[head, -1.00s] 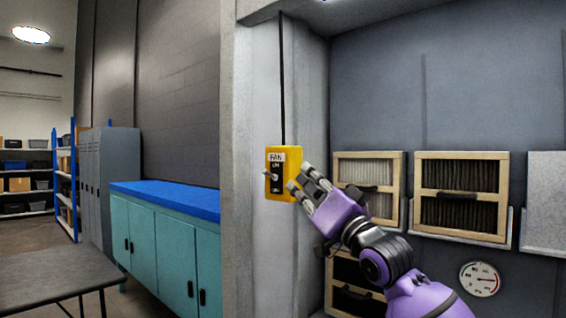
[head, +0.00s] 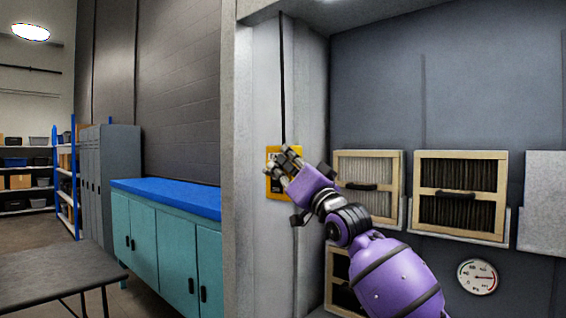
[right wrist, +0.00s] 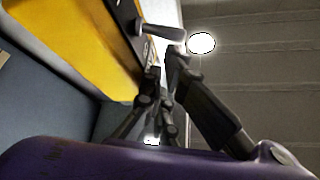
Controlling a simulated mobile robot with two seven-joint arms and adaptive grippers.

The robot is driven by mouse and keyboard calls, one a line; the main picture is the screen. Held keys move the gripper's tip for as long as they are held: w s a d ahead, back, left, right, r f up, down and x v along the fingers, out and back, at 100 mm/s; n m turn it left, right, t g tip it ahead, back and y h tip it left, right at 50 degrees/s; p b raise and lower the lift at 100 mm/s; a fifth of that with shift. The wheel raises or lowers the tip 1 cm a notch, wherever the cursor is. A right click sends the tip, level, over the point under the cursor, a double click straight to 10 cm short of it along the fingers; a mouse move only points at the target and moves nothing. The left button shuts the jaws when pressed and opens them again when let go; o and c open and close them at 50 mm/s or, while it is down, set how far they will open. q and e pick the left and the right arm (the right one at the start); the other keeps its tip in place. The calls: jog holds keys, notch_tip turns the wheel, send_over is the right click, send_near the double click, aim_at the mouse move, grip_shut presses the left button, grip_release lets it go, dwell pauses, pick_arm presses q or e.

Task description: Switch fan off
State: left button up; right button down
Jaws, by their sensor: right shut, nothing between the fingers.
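The yellow fan switch box (head: 273,188) is on the grey pillar at the end of a black conduit, and my right gripper partly covers it in the head view. The box fills the upper left of the right wrist view (right wrist: 75,38). A grey toggle lever (right wrist: 160,31) sticks out from its face there; the lever is hidden in the head view. My right gripper (head: 283,158) is shut and empty in front of the box. In the right wrist view its fingertips (right wrist: 165,68) are close to the lever; I cannot tell whether they touch. My left gripper is not in view.
Framed filter panels (head: 460,195) and a round gauge (head: 477,277) are on the wall right of the pillar. Teal cabinets with a blue top (head: 170,197) and a dark table (head: 55,270) stand at the left. Space left of the switch box is clear.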

jog(key=shift+f+n, duration=0.15)
jog(key=shift+n, duration=0.35)
jog(key=shift+s+a+n+y+b, duration=0.1)
jog(key=shift+n+y+b, duration=0.25)
jog(key=shift+n+y, duration=0.05)
jog(key=shift+n+g, duration=0.3)
jog(key=shift+s+a+f+y, duration=0.1)
jog(key=shift+y, duration=0.2)
